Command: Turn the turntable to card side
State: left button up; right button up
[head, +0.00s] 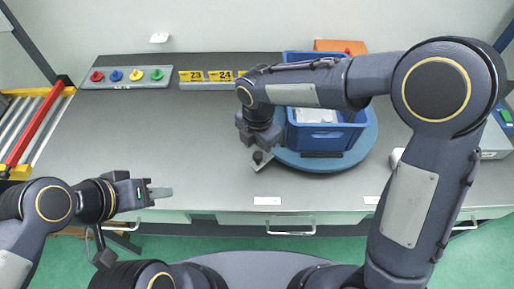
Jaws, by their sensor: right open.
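The round blue turntable (364,146) lies on the grey worktop at centre right. A blue crate (325,139) stands on it with pale contents inside. A dark tab (322,155) shows at the turntable's front, below the crate. No card can be made out for sure. My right gripper (262,160) is open, just left of the turntable's front left edge; contact cannot be told. My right forearm crosses over the crate and hides part of it. My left gripper (160,193) is away at the left, near the worktop's front edge, seen side-on, with its opening unclear.
A grey board with red, blue, green and yellow knobs (137,75) stands at the back left. Yellow labels 23 and 24 (220,76) are beside it. An orange box (340,46) is behind the crate. A roller rack (25,125) stands far left. The worktop's left middle is clear.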

jog(key=shift+f, duration=1.1)
jog(key=shift+c, duration=0.2)
grip_shut()
